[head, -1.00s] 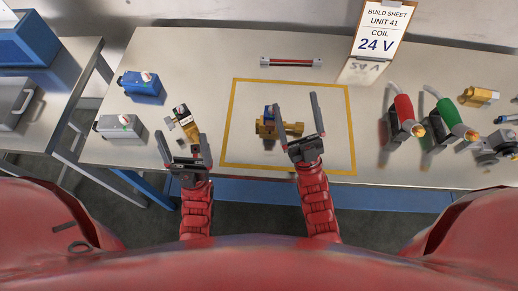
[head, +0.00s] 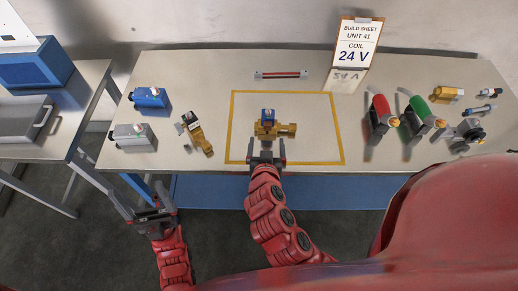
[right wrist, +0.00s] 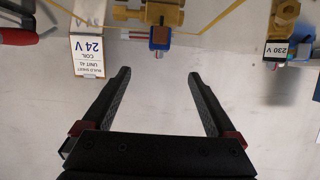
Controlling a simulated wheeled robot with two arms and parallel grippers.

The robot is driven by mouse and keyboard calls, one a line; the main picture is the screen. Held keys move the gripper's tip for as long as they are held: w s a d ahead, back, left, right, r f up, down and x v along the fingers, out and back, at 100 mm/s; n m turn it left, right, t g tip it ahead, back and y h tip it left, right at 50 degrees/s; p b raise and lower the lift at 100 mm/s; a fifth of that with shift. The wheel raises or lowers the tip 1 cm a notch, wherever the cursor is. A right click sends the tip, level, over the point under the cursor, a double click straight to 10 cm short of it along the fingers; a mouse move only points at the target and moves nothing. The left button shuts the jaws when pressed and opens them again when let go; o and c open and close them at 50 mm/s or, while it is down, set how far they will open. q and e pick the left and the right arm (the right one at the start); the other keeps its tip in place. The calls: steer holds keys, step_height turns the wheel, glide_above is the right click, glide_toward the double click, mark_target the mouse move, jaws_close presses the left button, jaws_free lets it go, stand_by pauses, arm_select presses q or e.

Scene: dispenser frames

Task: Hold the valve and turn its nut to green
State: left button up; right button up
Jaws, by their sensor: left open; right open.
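The brass valve (head: 287,129) lies inside the yellow outline on the table, with a blue coil (head: 268,115) on top. In the right wrist view the valve (right wrist: 168,14) is at the top centre, its blue coil (right wrist: 160,38) toward my fingers. The nut and its colour are too small to make out. My right gripper (head: 266,148) is open and empty just in front of the valve; its spread fingers show in the right wrist view (right wrist: 161,80). My left gripper (head: 136,192) is open and empty, off the table's front edge at the left.
A second brass valve (head: 202,140) with a 230 V label (right wrist: 277,50) lies left of the outline. Blue (head: 150,98) and grey (head: 133,137) boxes are further left. Red (head: 382,109) and green (head: 420,107) tools stand right. The 24 V build sheet (head: 356,45) stands behind.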

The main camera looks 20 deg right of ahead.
steer(key=b, duration=0.5)
glide_toward(268, 119)
steer(key=w, duration=0.1)
steer(key=p+x, duration=0.4)
steer(key=x, duration=0.5)
steer(key=shift+w+d+f+p, duration=0.25)
steer(key=shift+f+p, duration=0.05)
steer(key=shift+x, duration=0.9)
steer(key=shift+f, duration=0.1)
jaws_close()
